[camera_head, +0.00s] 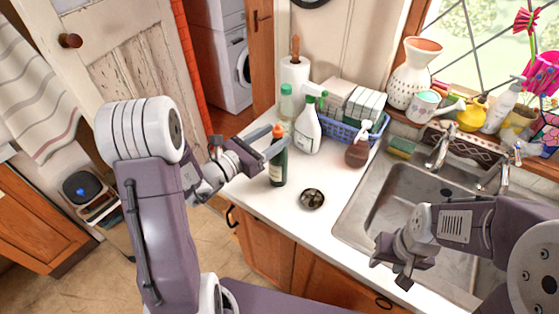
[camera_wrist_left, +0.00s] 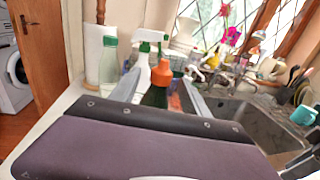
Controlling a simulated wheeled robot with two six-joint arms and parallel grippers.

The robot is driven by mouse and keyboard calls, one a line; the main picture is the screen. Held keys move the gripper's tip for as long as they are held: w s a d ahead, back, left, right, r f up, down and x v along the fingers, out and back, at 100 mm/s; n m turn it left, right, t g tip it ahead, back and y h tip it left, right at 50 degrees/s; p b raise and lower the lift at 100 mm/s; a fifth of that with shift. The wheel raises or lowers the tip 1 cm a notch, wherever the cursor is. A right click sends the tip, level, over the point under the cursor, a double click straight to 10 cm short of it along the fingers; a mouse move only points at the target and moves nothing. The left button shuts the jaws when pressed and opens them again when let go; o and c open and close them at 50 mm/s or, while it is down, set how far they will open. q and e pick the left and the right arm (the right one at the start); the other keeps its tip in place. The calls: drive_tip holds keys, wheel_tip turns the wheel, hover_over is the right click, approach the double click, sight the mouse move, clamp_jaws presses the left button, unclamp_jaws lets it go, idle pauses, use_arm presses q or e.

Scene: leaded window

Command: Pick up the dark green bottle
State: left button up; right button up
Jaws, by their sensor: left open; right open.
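The dark green bottle (camera_head: 278,166) with an orange cap stands upright on the white counter near its front left edge. My left gripper (camera_head: 276,142) is open at the upper part of this bottle, with its fingers reaching toward the right. In the left wrist view the bottle's orange cap (camera_wrist_left: 162,73) and dark green body show between the two spread fingers; its lower part is hidden by my gripper body. I cannot tell whether a finger touches it. My right gripper (camera_head: 392,266) is over the front edge by the sink, open and away from the bottle.
A light green bottle (camera_head: 286,103) and a white spray bottle (camera_head: 308,128) stand close behind. A brown bottle (camera_head: 358,149), blue basket (camera_head: 343,127) and small dark round dish (camera_head: 312,198) are to the right. The sink (camera_head: 404,193) lies further right. Counter between bottle and dish is clear.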

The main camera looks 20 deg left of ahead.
use_arm(q)
drive_tip(key=shift+w+d, duration=0.2)
drive_tip(key=shift+w, duration=0.05)
use_arm(e)
drive_tip(key=shift+r, duration=0.1)
use_arm(q)
drive_tip(key=x, duration=0.1)
drive_tip(key=p+x, duration=0.1)
drive_tip(key=x, duration=0.1)
drive_tip(key=shift+w+d+r, duration=0.2)
drive_tip(key=shift+w, duration=0.05)
use_arm(e)
drive_tip(key=shift+s+a+r, duration=0.1)
drive_tip(key=shift+s+r, duration=0.05)
drive_tip(key=shift+r, duration=0.5)
use_arm(q)
drive_tip(key=shift+w+d+f, duration=0.1)
drive_tip(key=shift+w+d, duration=0.1)
drive_tip(key=shift+w, duration=0.2)
drive_tip(key=shift+s, duration=0.1)
drive_tip(key=c, duration=0.9)
clamp_jaws()
